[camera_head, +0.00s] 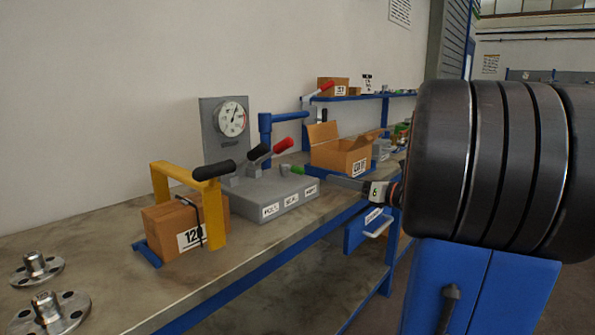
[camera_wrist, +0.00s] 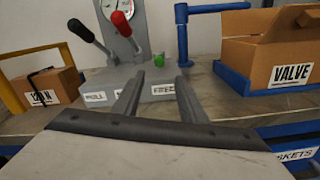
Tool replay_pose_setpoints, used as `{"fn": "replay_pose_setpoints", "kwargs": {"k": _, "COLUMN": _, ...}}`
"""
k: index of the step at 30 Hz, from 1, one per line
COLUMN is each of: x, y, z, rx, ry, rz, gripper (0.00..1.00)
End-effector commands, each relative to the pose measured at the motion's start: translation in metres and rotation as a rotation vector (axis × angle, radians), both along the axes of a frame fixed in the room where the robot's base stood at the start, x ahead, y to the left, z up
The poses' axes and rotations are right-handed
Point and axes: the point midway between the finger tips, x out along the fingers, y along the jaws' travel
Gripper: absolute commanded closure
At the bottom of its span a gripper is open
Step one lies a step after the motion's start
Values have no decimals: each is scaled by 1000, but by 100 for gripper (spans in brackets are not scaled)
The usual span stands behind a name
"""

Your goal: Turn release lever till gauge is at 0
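A grey block (camera_head: 262,199) on the bench carries a black-handled lever (camera_head: 257,152), a red-handled lever (camera_head: 283,146) and a green-tipped lever (camera_head: 292,170). Its front labels are too small to read surely, so I cannot tell which lever is the release. A round white gauge (camera_head: 232,118) stands on a grey panel behind; its needle position is unclear. My gripper (camera_wrist: 159,78) is open and empty, facing the block's right part. The green tip (camera_wrist: 159,60) shows between and beyond the fingertips. The black (camera_wrist: 80,30) and red (camera_wrist: 121,23) handles lean up on the left.
A yellow frame (camera_head: 217,215) with a strapped box (camera_head: 165,228) stands left of the block. A blue post (camera_head: 265,132) and an open cardboard box (camera_head: 340,156) stand behind and right. Metal flanges (camera_head: 45,312) lie at the bench's near left.

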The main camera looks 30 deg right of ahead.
Motion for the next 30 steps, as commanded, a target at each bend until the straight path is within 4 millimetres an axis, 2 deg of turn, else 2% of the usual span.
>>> {"fn": "replay_pose_setpoints", "kwargs": {"k": 30, "x": 132, "y": 50, "z": -1, "rx": -3, "ry": 1, "rz": 5, "gripper": 62}}
